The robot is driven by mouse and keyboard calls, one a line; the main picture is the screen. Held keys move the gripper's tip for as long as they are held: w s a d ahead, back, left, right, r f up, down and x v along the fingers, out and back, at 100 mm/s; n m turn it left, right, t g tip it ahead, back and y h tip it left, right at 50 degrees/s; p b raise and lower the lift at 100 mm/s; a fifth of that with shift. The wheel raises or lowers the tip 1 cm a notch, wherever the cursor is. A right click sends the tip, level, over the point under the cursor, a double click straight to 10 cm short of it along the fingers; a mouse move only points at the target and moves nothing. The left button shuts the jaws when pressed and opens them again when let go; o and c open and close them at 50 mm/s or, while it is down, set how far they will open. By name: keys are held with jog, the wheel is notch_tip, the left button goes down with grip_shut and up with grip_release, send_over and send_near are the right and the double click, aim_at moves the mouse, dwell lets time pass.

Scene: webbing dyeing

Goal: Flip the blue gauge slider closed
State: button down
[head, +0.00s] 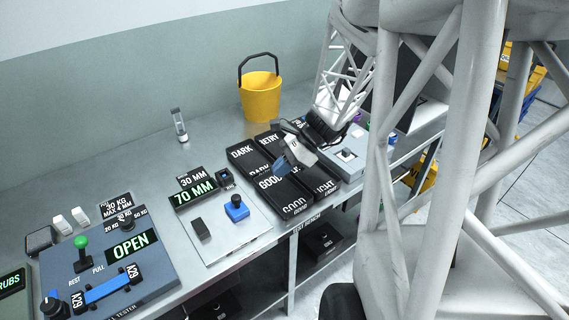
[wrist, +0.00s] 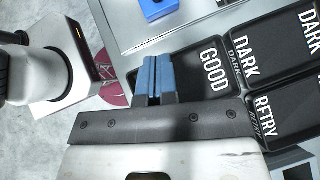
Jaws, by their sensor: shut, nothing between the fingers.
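The blue gauge slider (head: 237,208) sits on a pale gauge plate (head: 218,235) in the middle of the bench, beside a dark block (head: 201,229). A green display (head: 193,194) behind it reads 70 MM. My gripper (head: 281,167) is shut and empty above the black trays, to the right of the slider and apart from it. In the wrist view its blue fingertips (wrist: 155,76) are together, and part of the blue slider (wrist: 158,8) shows at the top edge.
Black trays (head: 243,152) labelled DARK, RETRY and GOOD lie under my gripper. A tester panel (head: 112,262) with a green-knobbed lever stands at the left. A yellow bucket (head: 261,98) and a small clear vial (head: 180,124) stand behind. Bare bench lies left of the vial.

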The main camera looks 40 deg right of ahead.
send_near(243, 210)
jog(key=shift+w+f, duration=0.9)
jog(key=shift+w, duration=0.1)
jog(key=shift+w+a, duration=0.25)
jog(key=shift+a, duration=0.7)
jog(key=shift+w+a, duration=0.25)
jog(key=shift+a, duration=0.7)
jog(key=shift+a, duration=3.8)
jog(key=shift+d, duration=0.1)
jog(key=shift+s+d+r, duration=0.1)
jog(key=shift+s+d, duration=0.15)
jog(key=shift+d, duration=0.75)
jog(key=shift+s+d+r, duration=0.1)
jog(key=shift+s+d, duration=0.15)
jog(key=shift+d, duration=0.8)
jog(key=v, duration=0.9)
jog(key=shift+d+r, duration=0.15)
jog(key=shift+d, duration=0.05)
